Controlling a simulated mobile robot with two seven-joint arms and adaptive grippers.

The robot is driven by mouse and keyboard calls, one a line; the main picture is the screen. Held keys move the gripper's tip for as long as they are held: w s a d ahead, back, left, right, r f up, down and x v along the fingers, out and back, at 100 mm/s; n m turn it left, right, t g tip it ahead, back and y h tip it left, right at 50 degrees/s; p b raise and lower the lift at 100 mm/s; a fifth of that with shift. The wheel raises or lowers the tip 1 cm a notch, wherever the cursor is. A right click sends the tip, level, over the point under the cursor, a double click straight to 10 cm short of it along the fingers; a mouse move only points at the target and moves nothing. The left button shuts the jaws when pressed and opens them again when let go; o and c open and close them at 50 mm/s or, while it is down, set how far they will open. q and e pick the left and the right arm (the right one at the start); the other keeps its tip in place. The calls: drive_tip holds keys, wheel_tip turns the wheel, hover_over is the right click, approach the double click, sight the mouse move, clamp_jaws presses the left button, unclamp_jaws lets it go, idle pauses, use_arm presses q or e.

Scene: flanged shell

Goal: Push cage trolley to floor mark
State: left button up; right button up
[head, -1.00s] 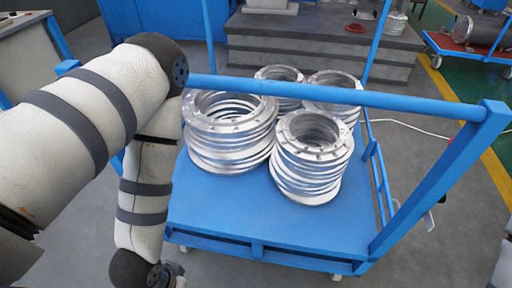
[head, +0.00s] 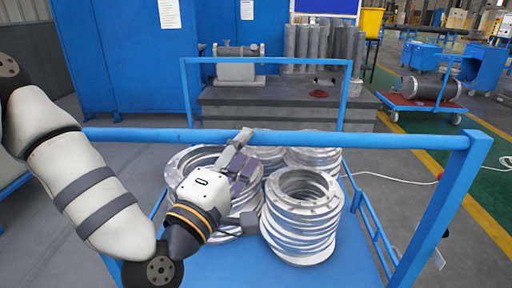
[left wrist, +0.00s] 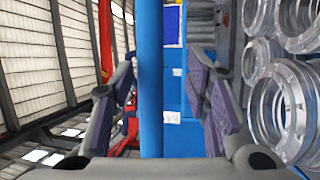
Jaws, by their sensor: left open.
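The blue cage trolley stands in front of me in the head view, its near top bar (head: 340,140) running across the picture. Stacks of silver flanged rings (head: 303,215) sit on its blue deck (head: 222,268). My left gripper (head: 241,157) is at this bar, left of its middle, with one finger overlapping the bar in the picture. In the left wrist view, the bar (left wrist: 150,60) runs upright between the two spread fingers of the gripper (left wrist: 160,88), with gaps on both sides. Contact cannot be seen. My right gripper is out of view. I cannot single out a floor mark.
A grey plinth (head: 290,100) with a machine stands behind the trolley, before blue cabinets (head: 120,60). Another blue cart (head: 425,102) stands at the back right. A white cable (head: 395,179) lies on the grey floor right of the trolley. A yellow stripe (head: 485,210) borders green floor.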

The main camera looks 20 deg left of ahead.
sight(252, 139)
use_arm(q)
drive_tip(key=w, duration=0.1)
drive_tip(key=w+r, duration=0.1)
drive_tip(key=w, duration=0.1)
drive_tip(key=shift+w+d+r, duration=0.15)
drive_tip(key=shift+d+r, duration=0.1)
drive_tip(key=shift+r, duration=0.1)
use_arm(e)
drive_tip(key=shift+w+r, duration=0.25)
use_arm(q)
clamp_jaws()
drive_tip(key=shift+f, duration=0.1)
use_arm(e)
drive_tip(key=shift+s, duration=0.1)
